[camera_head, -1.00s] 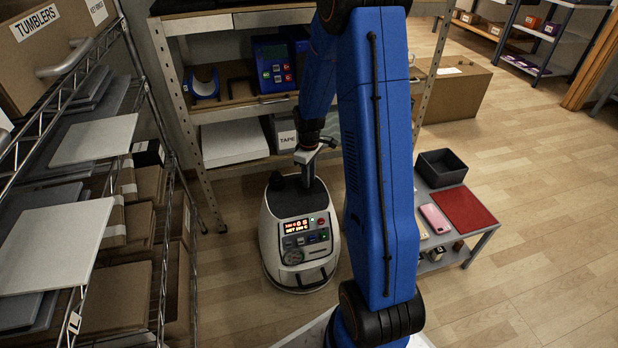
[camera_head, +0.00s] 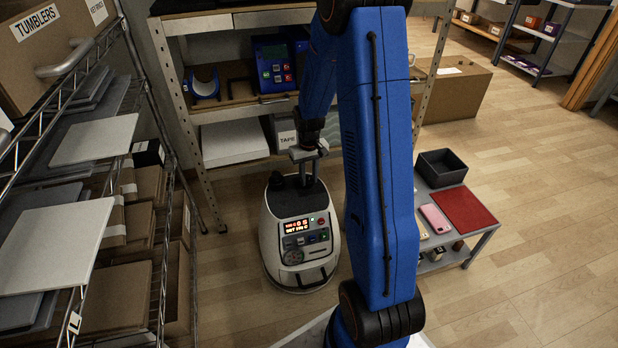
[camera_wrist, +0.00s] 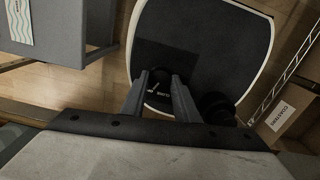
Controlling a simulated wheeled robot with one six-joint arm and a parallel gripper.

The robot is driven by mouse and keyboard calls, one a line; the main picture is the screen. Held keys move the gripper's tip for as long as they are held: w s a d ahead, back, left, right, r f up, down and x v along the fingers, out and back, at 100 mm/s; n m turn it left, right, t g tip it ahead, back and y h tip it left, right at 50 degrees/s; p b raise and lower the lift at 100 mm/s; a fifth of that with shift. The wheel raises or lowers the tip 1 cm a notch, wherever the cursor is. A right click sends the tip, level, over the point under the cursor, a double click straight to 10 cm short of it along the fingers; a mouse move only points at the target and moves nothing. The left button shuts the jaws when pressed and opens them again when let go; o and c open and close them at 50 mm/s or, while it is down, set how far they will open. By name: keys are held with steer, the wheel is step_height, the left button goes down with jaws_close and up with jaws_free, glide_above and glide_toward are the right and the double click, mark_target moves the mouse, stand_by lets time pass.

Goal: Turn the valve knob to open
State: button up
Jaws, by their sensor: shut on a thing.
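A white machine with a dark top (camera_head: 268,240) stands on the floor, with a lit display and buttons on its sloped front. In the wrist view, the small dark round valve knob (camera_wrist: 160,76) sits on the machine's black top (camera_wrist: 205,45). My gripper (camera_wrist: 156,82) has one finger on each side of this knob and is shut on it. In the head view, my gripper (camera_head: 306,165) is over the machine's top, pointing down, and the knob is hard to make out there.
A second dark round part (camera_wrist: 217,106) is on the machine's top, right of the fingers in the wrist view. Shelving with boxes (camera_head: 240,140) stands close behind. A wire rack (camera_head: 150,110) is at left, and a low table (camera_head: 480,243) at right. Open floor lies further right.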

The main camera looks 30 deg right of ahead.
mark_target(309, 181)
stand_by(0.5)
steer(key=o, duration=1.1)
steer(key=shift+c, duration=0.2)
step_height(309, 181, up, 17)
steer(key=shift+r, duration=0.2)
steer(key=s+a+r+t, duration=0.2)
steer(key=s+a+r, duration=0.85)
steer(key=s, duration=0.35)
steer(key=s+a+r+n+t, duration=0.1)
steer(key=s+a, duration=0.4)
steer(key=s, duration=1.1)
steer(key=shift+s+n+t, duration=0.2)
steer(key=shift+n+t, duration=0.2)
steer(key=shift+t, duration=0.5)
